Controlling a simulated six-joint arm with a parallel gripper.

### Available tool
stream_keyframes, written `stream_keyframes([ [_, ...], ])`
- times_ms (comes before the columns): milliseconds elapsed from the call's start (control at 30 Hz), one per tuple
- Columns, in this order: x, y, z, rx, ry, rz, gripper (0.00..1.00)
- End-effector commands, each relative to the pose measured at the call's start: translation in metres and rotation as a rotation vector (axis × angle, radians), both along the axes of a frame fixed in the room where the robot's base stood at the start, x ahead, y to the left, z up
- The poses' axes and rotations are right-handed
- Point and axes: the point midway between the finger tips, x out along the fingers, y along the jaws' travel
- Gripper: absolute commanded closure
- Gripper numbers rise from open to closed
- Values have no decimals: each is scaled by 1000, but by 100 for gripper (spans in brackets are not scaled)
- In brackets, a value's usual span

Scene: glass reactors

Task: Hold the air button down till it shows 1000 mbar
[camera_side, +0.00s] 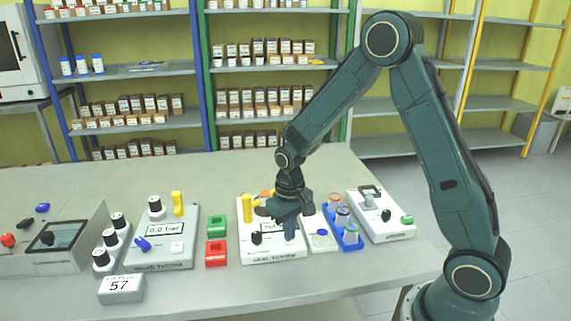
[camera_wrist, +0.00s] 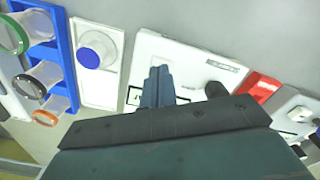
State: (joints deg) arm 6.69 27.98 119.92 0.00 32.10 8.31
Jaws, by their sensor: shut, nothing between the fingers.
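My gripper (camera_side: 290,228) points down over the white middle panel (camera_side: 247,258). Its fingers are shut together with nothing between them. In the wrist view the fingertips (camera_wrist: 160,72) lie over the panel's white face (camera_wrist: 195,55) and partly cover its display (camera_wrist: 134,96). The display's reading is hidden, and only part of its text shows in the side view. I cannot make out an air button; the arm or fingers may hide it. Whether the fingertips touch the panel cannot be told. A black knob (camera_side: 256,238) and a yellow handle (camera_side: 247,208) are on this panel.
A left panel (camera_side: 185,255) has a display (camera_side: 164,229) reading about 0.0 bar. Green (camera_side: 216,226) and red (camera_side: 216,253) blocks stand between the panels. A blue rack (camera_side: 352,244) of glass vessels stands right of my gripper.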

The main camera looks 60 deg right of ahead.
Motion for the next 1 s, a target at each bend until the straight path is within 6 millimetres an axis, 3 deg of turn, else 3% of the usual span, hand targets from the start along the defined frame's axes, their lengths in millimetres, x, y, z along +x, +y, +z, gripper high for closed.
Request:
stream_keyframes([
  [433,0,0,0,0,0,0,100],
  [733,1,0,18,-1,-2,0,100],
  [1000,0,0,21,0,-1,0,100],
])
